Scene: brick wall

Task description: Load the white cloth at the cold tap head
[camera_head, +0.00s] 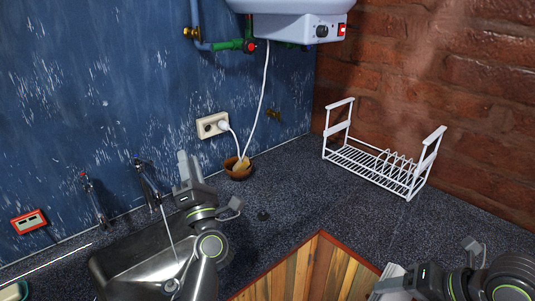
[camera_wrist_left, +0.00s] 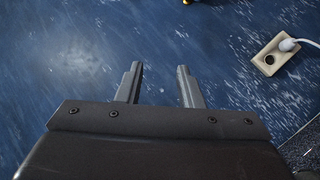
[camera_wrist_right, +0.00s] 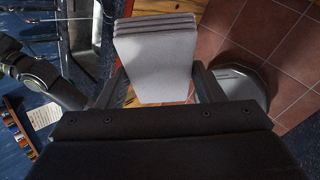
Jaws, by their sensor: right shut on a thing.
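A folded white cloth (camera_wrist_right: 157,62) is held between the fingers of my right gripper (camera_wrist_right: 160,82). Its edge shows at the bottom of the head view (camera_head: 392,273), above the front of the counter. Two taps stand behind the sink: one with a red mark (camera_head: 93,198) at left, and another (camera_head: 147,180) to its right, with water running below it. My left gripper (camera_head: 184,168) is raised right of the second tap, facing the blue wall. In the left wrist view (camera_wrist_left: 160,82) its fingers are apart and empty.
The metal sink (camera_head: 112,278) lies under the left arm. A brown bowl (camera_head: 238,172) stands by the wall under the socket (camera_head: 209,127). A white dish rack (camera_head: 378,169) stands at right. The counter between is mostly clear. A water heater (camera_head: 290,25) hangs above.

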